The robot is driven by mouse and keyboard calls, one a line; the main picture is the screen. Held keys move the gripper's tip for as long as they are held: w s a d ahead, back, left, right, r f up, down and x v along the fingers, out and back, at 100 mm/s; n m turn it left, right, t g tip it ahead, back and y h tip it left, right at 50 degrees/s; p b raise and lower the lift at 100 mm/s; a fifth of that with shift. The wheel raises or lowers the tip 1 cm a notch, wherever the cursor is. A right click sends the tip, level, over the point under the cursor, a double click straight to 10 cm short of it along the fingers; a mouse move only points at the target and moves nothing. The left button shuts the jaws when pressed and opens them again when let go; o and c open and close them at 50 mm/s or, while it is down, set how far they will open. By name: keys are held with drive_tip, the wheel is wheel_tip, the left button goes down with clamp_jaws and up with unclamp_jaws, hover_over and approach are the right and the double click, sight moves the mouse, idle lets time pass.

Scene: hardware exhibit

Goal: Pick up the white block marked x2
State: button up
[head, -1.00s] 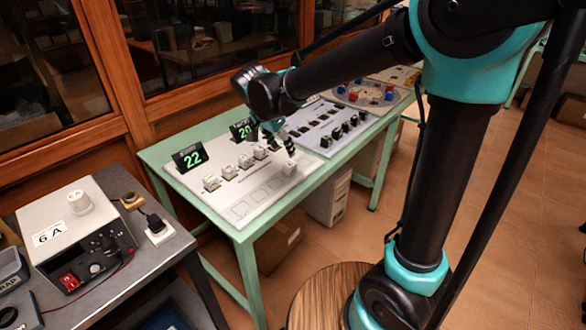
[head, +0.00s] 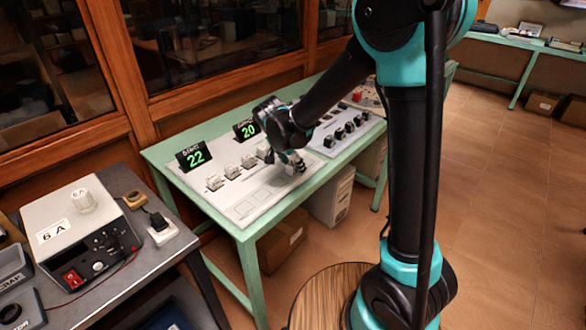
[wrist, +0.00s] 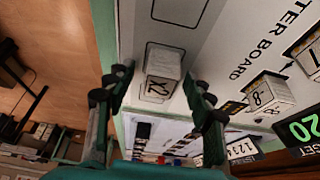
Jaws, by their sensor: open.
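The white block marked x2 (wrist: 162,68) sits on the grey-white board, inside a printed outline, with its dark mark facing the wrist camera. My gripper (wrist: 155,82) is open, with one finger on each side of the block in the wrist view. I cannot tell whether either finger touches it. In the head view my gripper (head: 291,164) is low over the right part of the board (head: 222,205), and it mostly hides the block there.
Other white marked blocks (head: 232,171) stand in a row behind, below the green displays reading 22 (head: 195,157) and 20 (head: 247,130). Empty printed outlines (head: 243,208) lie at front left. A second panel with black knobs (head: 340,132) adjoins on the right.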

drive_tip(key=c, duration=1.2)
drive_tip(key=shift+r, duration=0.1)
